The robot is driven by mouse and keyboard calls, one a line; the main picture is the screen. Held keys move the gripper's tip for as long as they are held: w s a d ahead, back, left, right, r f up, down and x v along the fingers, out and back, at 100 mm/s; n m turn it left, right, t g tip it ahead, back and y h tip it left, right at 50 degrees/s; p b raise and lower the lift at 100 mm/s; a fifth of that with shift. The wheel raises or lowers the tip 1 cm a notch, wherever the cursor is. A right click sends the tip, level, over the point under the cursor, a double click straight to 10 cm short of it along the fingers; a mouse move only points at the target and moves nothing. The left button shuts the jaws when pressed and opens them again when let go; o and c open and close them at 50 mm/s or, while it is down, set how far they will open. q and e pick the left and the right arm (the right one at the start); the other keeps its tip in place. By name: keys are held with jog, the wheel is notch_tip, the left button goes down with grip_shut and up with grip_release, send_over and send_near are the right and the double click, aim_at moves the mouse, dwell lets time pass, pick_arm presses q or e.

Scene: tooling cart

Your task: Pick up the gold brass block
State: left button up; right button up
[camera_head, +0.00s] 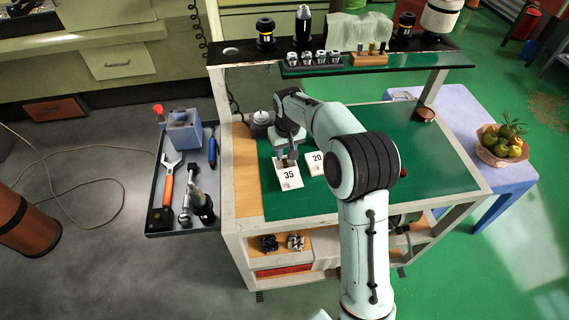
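My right arm reaches in from the bottom over the green-topped cart, and its gripper (287,159) points down just behind a white card marked 35 (289,177). A small brownish-gold patch shows at the fingertips; it may be the brass block, but it is mostly hidden and too small to be sure. Whether the fingers touch or hold it cannot be told. A second white card marked 20 (315,162) stands to the right, partly behind my arm. My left gripper is not in view.
A rear shelf (328,66) holds tool holders and a wooden block (369,58). A side tray (164,214) at left holds a wrench (168,182) and other tools. A fruit basket (499,151) sits on a lilac table (458,107). The right part of the green top (438,168) is largely clear.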

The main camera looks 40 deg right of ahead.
aim_at(285, 162)
jog(key=f, duration=0.3)
jog(key=w+f, duration=0.1)
jog(key=f, duration=0.1)
jog(key=shift+d+f, duration=0.15)
jog(key=shift+d, duration=0.1)
grip_shut()
